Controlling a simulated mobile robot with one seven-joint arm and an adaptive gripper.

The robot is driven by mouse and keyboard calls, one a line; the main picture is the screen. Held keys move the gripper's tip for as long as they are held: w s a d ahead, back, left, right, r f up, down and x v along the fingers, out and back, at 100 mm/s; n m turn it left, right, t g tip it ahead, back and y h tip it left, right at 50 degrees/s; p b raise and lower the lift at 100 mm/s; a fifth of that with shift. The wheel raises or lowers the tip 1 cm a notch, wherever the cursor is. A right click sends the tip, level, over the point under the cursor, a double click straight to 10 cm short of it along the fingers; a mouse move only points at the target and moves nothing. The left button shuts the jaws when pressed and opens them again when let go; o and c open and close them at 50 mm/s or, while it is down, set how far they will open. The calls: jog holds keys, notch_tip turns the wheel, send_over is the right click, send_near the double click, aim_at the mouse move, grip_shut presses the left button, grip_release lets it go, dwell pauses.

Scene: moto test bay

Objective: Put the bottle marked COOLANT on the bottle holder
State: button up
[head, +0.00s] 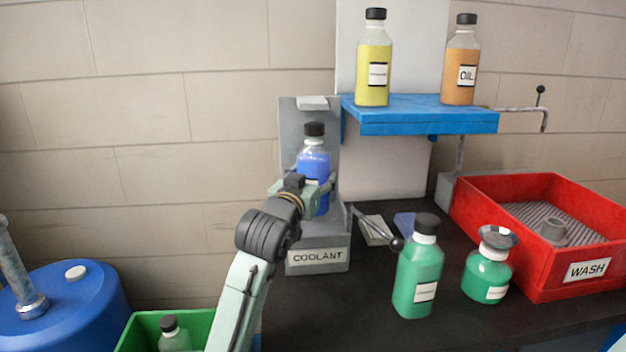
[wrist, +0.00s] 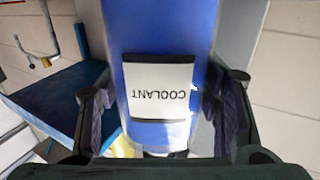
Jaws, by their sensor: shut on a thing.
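The blue COOLANT bottle (head: 314,164) has a dark cap and stands upright in front of the grey holder's back plate in the head view. My gripper (head: 316,190) is shut on its body. In the wrist view the bottle (wrist: 165,40) fills the middle, its COOLANT label upside down, with a finger on each side. The grey bottle holder (head: 318,240) has a tall back plate and a COOLANT sign on its front. My gripper partly hides the bottle's lower part, so I cannot tell whether its base touches the holder.
A blue shelf (head: 430,122) with yellow (head: 373,90) and orange (head: 461,85) bottles is right of the holder. Green bottles (head: 418,280) (head: 487,277), a black-knobbed lever (head: 380,232) and a red WASH tray (head: 480,240) are on the dark bench. A green crate (head: 135,335) is lower left.

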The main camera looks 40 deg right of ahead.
jog(key=shift+f, duration=0.5)
jog(key=o, duration=1.8)
jog(key=shift+f, duration=0.15)
jog(key=shift+c, duration=0.2)
